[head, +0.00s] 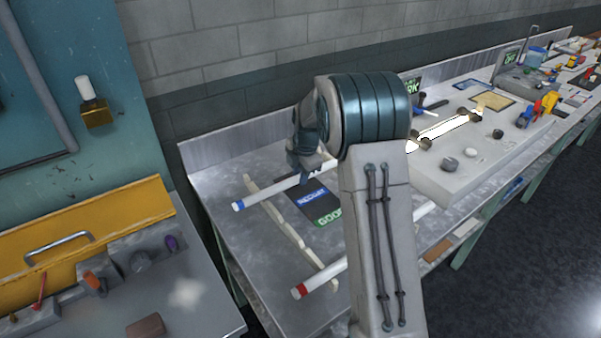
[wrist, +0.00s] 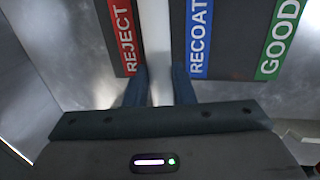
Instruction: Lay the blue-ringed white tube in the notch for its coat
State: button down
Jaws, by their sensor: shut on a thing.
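The blue-ringed white tube (head: 262,195) shows in the head view, its blue ring near its left end. My gripper (head: 302,172) is shut on it part-way along. In the wrist view the white tube (wrist: 155,45) runs up between the two fingers of my gripper (wrist: 159,88); no ring shows there. Below the tube in that view are a red REJECT label (wrist: 124,40), a blue RECOAT label (wrist: 200,38) and a green GOOD label (wrist: 279,38). The pale notched rail (head: 290,232) lies on the bench beside the labels. Whether the tube touches the rail I cannot tell.
A red-ringed white tube (head: 318,281) lies at the bench's near side, partly hidden by my arm. A glowing tube (head: 445,127) rests on supports over a grey block (head: 440,180) at right. A yellow-backed bench (head: 90,230) stands at left.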

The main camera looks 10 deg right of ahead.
jog(key=shift+f, duration=0.1)
jog(key=shift+f+b, duration=0.55)
jog(key=shift+b, duration=0.1)
jog(key=c, duration=1.2)
grip_release()
jog(key=shift+r, duration=0.1)
jog(key=shift+c, duration=0.2)
